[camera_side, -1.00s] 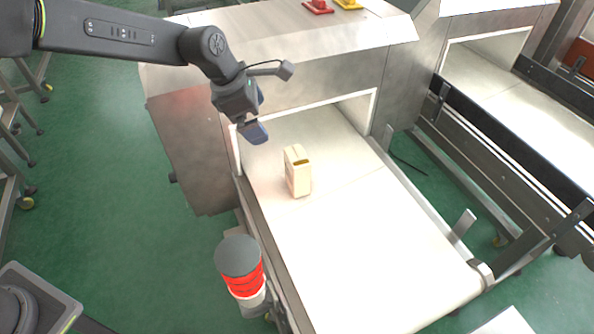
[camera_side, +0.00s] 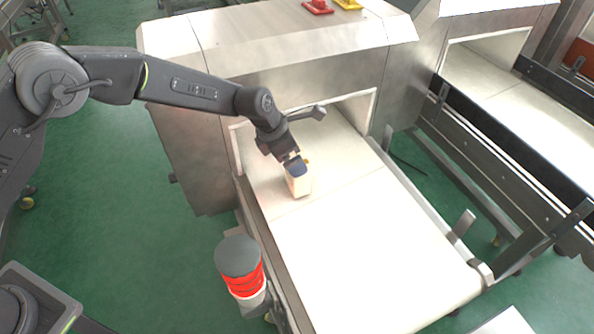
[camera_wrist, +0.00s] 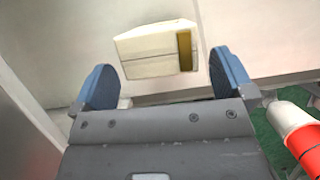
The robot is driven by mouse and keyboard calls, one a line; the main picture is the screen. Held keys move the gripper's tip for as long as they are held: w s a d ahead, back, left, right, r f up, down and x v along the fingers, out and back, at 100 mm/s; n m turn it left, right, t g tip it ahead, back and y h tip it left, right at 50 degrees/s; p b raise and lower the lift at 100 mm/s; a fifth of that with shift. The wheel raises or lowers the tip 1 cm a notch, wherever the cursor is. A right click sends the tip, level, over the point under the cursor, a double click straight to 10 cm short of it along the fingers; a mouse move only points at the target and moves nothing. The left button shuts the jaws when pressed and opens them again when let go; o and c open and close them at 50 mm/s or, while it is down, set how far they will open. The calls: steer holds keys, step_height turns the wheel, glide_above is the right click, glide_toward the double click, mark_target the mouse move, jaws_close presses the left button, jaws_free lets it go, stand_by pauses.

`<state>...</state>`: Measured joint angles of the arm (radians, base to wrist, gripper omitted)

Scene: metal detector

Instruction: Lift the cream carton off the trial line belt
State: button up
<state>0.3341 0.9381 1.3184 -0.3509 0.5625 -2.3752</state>
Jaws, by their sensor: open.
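The cream carton (camera_side: 300,186) stands upright on the trial line belt (camera_side: 340,240), just outside the tunnel mouth. My gripper (camera_side: 296,164) is over the carton's top in the side view and hides part of it. In the wrist view my gripper (camera_wrist: 166,80) is open, with its two blue fingertips spread apart. The carton (camera_wrist: 158,50) shows there beyond and between the fingertips, with a dark gold patch on its right end. Nothing is held. I cannot tell whether a finger touches the carton.
The steel detector housing (camera_side: 290,60) rises behind the carton. A red-banded beacon (camera_side: 241,268) stands at the belt's left edge and also shows in the wrist view (camera_wrist: 300,135). A side rail (camera_side: 420,205) runs along the right. The front of the belt is clear.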

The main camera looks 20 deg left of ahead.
mark_target(299, 187)
steer(key=x, duration=0.4)
steer(key=shift+w, duration=0.1)
steer(key=shift+c, duration=0.2)
